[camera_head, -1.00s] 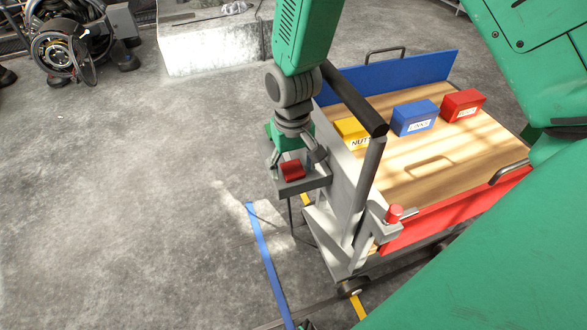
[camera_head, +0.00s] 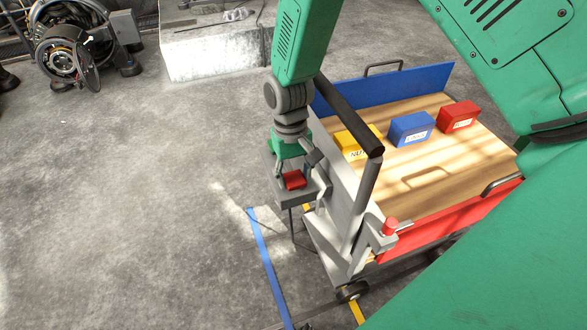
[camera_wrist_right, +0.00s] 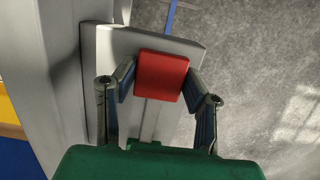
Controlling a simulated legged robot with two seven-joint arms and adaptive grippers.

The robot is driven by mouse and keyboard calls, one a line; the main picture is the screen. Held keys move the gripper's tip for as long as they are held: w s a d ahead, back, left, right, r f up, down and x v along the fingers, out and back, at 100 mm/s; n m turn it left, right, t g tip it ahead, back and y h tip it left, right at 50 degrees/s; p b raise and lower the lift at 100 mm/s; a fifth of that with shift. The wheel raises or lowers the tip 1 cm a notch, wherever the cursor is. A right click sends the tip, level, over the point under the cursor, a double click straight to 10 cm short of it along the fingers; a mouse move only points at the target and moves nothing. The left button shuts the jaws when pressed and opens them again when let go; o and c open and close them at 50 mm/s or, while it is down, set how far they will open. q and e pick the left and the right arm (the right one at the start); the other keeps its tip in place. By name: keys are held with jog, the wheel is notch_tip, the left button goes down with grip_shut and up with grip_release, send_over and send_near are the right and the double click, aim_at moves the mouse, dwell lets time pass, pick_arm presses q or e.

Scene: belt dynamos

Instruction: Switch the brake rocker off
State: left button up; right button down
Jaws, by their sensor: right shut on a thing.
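The red brake rocker (camera_head: 293,180) sits on a small grey bracket (camera_head: 318,188) at the handle end of the cart. My right gripper (camera_head: 299,172) reaches down to it from above, with its fingers at the rocker. In the right wrist view the rocker (camera_wrist_right: 162,75) lies between the two dark fingertips (camera_wrist_right: 162,83), which are closed in on its sides. Whether each finger touches it is hard to see. The rocker's exact tilt is hard to tell. My left gripper is not in view.
The cart's wooden bed (camera_head: 440,165) carries a yellow box (camera_head: 350,142), a blue box (camera_head: 408,130) and a red box (camera_head: 459,117). A black handle bar (camera_head: 350,115) rises close beside my right gripper.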

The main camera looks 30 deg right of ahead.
aim_at(287, 169)
jog(key=shift+w+d+r+g+p, duration=0.2)
jog(key=shift+r+g+p, duration=0.5)
jog(key=shift+p, duration=0.3)
pick_arm(q)
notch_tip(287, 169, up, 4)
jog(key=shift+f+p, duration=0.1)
jog(key=shift+p, duration=0.2)
pick_arm(e)
jog(key=shift+w+a+g+y, duration=0.1)
jog(key=shift+g+y, duration=0.3)
jog(key=shift+g, duration=0.2)
jog(key=c, duration=0.9)
grip_release()
jog(key=shift+w+r, duration=0.1)
jog(key=shift+r, duration=0.15)
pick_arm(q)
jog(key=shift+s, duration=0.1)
pick_arm(e)
jog(key=v, duration=1.1)
jog(key=shift+w+r, duration=0.15)
jog(key=shift+r, duration=0.05)
